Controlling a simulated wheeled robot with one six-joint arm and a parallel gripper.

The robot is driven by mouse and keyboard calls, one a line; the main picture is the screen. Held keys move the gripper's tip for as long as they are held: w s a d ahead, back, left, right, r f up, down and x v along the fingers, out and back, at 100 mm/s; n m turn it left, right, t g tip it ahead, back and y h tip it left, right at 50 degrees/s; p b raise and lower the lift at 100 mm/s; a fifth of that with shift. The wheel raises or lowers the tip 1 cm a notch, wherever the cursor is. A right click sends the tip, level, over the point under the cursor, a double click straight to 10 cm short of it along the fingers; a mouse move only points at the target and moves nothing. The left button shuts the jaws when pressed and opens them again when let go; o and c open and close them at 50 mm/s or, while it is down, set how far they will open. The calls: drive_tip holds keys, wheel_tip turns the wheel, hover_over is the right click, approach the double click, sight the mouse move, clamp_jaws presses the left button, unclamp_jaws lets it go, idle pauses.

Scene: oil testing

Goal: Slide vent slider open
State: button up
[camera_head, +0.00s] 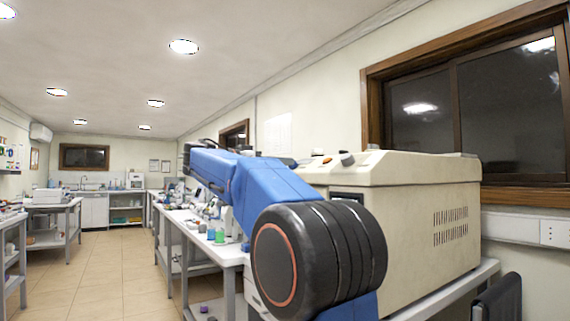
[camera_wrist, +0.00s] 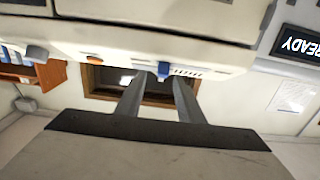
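In the wrist view, which is upside down, a small blue tab (camera_wrist: 164,70) sits on the edge of a cream machine (camera_wrist: 215,56), beside a short row of dark slots (camera_wrist: 187,72). I take the tab to be the vent slider; its exact position along its track cannot be told. My gripper (camera_wrist: 158,82) has its two grey fingers spread apart with nothing between them. The fingertips point towards the tab, which shows just past them, between their tips. In the head view the machine (camera_head: 412,205) stands at the right; the tab and my gripper's fingers are not visible there.
An orange button (camera_wrist: 95,60) and a grey knob (camera_wrist: 37,52) sit on the machine left of the tab in the wrist view. A display reading READY (camera_wrist: 300,45) is at the right. A wood-framed window (camera_head: 460,105) is behind the machine. The tiled floor (camera_head: 105,265) at left is clear.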

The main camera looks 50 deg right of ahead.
drive_tip(key=v, duration=1.5)
drive_tip(key=shift+s+a+f, duration=0.1)
drive_tip(key=shift+s+f, duration=0.05)
drive_tip(key=s+a+f+n+t+y, duration=0.1)
drive_tip(key=s+f+n+t+y, duration=0.35)
drive_tip(key=f, duration=0.75)
drive_tip(key=s+a+f+n+t+y, duration=0.25)
drive_tip(key=s+f+n, duration=0.25)
drive_tip(key=f+n, duration=0.5)
drive_tip(key=s+a+f+n+y, duration=0.2)
drive_tip(key=s+a+f, duration=0.3)
drive_tip(key=f, duration=0.5)
drive_tip(key=s+a+f+n+t+y, duration=0.1)
drive_tip(key=s+a+f+y, duration=0.4)
drive_tip(key=f, duration=0.6)
drive_tip(key=s+a+f+n+t+y, duration=0.1)
drive_tip(key=s+a+f+n+y, duration=0.2)
drive_tip(key=s+a+f, duration=0.4)
wheel_tip(320, 180, down, 4)
drive_tip(key=shift+a+f, duration=0.1)
drive_tip(key=shift+a, duration=0.2)
